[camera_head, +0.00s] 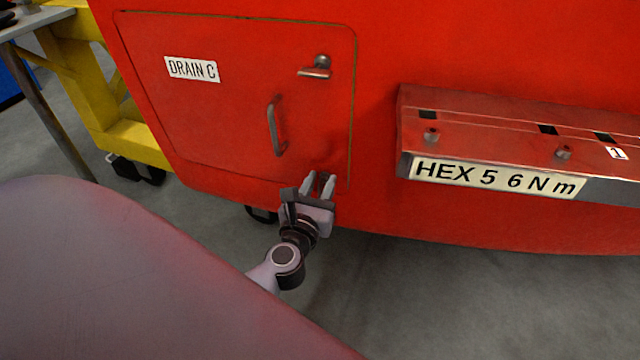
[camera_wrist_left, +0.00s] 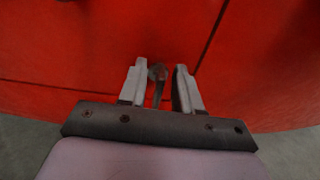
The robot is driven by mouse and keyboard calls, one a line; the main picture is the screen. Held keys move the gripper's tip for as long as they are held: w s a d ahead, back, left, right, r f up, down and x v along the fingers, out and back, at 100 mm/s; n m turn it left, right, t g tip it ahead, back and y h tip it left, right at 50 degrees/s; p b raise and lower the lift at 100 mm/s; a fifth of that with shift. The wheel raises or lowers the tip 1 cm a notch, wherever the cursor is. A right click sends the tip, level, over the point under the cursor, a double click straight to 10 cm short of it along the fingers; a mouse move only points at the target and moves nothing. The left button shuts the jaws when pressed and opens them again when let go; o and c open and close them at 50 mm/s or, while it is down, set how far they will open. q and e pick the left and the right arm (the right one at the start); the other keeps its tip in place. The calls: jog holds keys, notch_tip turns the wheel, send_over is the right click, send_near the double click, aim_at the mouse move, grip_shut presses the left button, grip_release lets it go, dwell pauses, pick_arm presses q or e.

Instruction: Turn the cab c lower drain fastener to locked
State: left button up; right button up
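The red drain door (camera_head: 230,110), labelled DRAIN C (camera_head: 193,69), is flush in the red nosecone. Its upper fastener (camera_head: 317,68) is a metal knob with a short lever pointing left. My left gripper (camera_head: 318,183) is at the door's lower right corner and hides the lower fastener in the head view. In the left wrist view, the lower fastener (camera_wrist_left: 157,73) is a dark knob with a thin lever running down the picture between the two open fingers (camera_wrist_left: 160,85). Gaps show on both sides, so the fingers seem not to grip it. My right gripper is not in view.
A metal pull handle (camera_head: 275,127) stands out from the door. A red ledge (camera_head: 500,128) labelled HEX 5 6 N m juts out at right. A yellow frame (camera_head: 125,140) and a table (camera_head: 30,20) stand at left. Grey floor is open below.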

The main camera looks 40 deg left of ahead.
pick_arm(q)
grip_shut()
